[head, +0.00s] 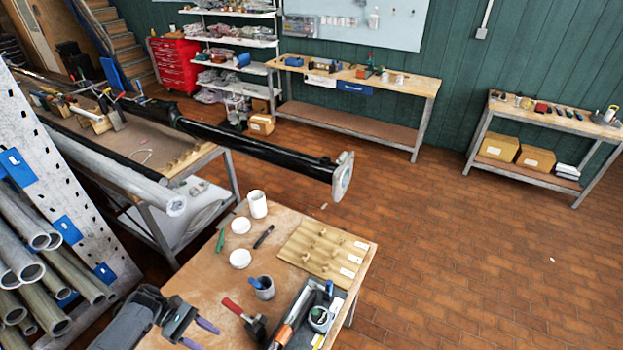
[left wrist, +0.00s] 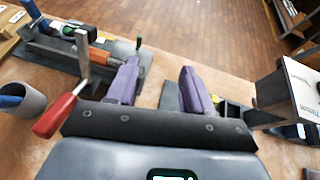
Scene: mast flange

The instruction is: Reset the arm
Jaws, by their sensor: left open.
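My left gripper (head: 207,338) is low in the head view, over the near left part of the wooden workbench (head: 190,265). Its two purple fingers are apart, with nothing between them. In the left wrist view the open fingers (left wrist: 160,72) point across the bench top. A red-handled tool (head: 235,308) lies just right of the gripper, and its red handle also shows close to the left finger in the left wrist view (left wrist: 58,116). My right gripper is in neither view.
A grey cup (head: 263,289), a dark tool tray (head: 310,302) and a pegged wooden board (head: 325,248) occupy the bench's right side. A black mast with a round flange (head: 343,176) juts out beyond it. Metal pipes (head: 30,265) are racked at left. The tiled floor at right is mostly clear.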

